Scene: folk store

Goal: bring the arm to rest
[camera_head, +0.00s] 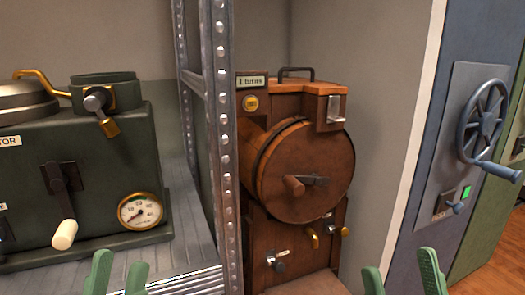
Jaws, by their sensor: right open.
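My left gripper (119,274) shows at the bottom edge as two green fingertips with a narrow gap and nothing seen between them. It is in front of the metal shelf (183,279). My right gripper (402,275) shows at the bottom edge as two green fingertips set wider apart. It is open, with nothing seen between the tips. The rest of both grippers and both arms is below the picture.
A dark green machine with a gauge (141,211) and a white-tipped lever (64,233) stands on the left shelf. A perforated metal post (222,150) rises beside the wooden machine. At right, a blue-grey cabinet carries a handwheel (485,122) with a protruding handle.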

